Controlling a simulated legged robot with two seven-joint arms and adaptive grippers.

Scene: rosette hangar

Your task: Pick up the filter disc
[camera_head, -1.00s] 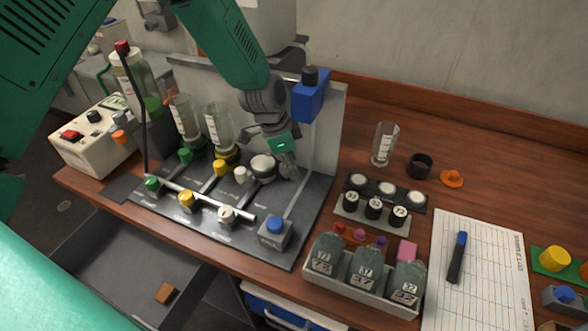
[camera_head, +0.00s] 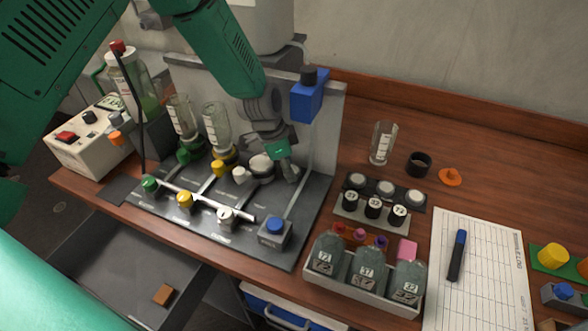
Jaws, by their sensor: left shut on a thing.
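My left gripper (camera_head: 288,172) reaches down from the upper left to the third station of the dark filter manifold (camera_head: 300,215). It is beside the white round filter head (camera_head: 261,165), which has no bottle on it. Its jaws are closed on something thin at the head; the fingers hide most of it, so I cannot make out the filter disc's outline. My right gripper is out of view.
Two clear bottles stand on the manifold's left stations. A clear cup (camera_head: 383,142), black ring (camera_head: 418,164), orange piece (camera_head: 450,177) and bottle rack (camera_head: 345,288) are on the right.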

